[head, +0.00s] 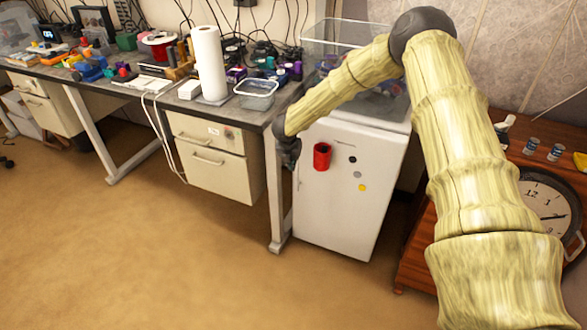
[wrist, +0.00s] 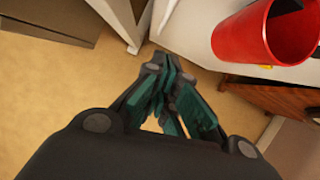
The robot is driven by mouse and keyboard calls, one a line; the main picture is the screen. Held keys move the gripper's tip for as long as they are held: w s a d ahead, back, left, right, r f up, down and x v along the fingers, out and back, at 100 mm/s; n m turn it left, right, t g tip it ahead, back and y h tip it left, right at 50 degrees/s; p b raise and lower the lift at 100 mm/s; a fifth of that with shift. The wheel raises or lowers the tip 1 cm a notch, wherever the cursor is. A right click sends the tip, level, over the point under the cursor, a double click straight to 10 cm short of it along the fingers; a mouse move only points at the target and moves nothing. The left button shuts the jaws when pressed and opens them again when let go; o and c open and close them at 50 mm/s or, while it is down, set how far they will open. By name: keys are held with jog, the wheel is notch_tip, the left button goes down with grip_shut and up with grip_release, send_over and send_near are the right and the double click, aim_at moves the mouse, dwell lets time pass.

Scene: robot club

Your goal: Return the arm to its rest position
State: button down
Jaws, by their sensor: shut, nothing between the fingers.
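My arm reaches out from the right of the head view, bends at a dark elbow joint and comes down toward the front of a small white fridge. My gripper (head: 292,165) hangs at its end, pointing down, just left of the fridge's front and close to the workbench's right leg. In the wrist view my gripper (wrist: 165,90) has its dark green fingers together, with nothing between them and floor below. A red cup (head: 321,156) is at the fridge's front, right of my gripper. It also shows in the wrist view (wrist: 255,35), apart from the fingers.
The white fridge (head: 340,205) bears round magnets and a clear bin (head: 343,32). The cluttered workbench (head: 240,116) holds a paper towel roll (head: 208,65) and a clear container (head: 256,95). A wooden cabinet (head: 418,255) with a clock (head: 545,205) stands right. The floor (head: 130,250) in front is clear.

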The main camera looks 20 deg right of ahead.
jog(key=s+a+f+n, duration=0.4)
jog(key=s+f+n, duration=0.4)
jog(key=s+n, duration=0.35)
jog(key=s+a+f+n, duration=0.5)
jog(key=s+f+n, duration=0.2)
jog(key=s+n, duration=0.5)
jog(key=s+a+n+g+y, duration=0.1)
jog(key=s+a+n, duration=0.1)
jog(key=s+n, duration=0.8)
jog(key=s+a+f+n+g+y, duration=0.1)
jog(key=s+n, duration=0.8)
jog(key=s, duration=1.4)
jog(key=shift+s+a+f+n+g+y, duration=0.35)
jog(key=shift+a+g, duration=0.35)
jog(key=shift+a, duration=0.4)
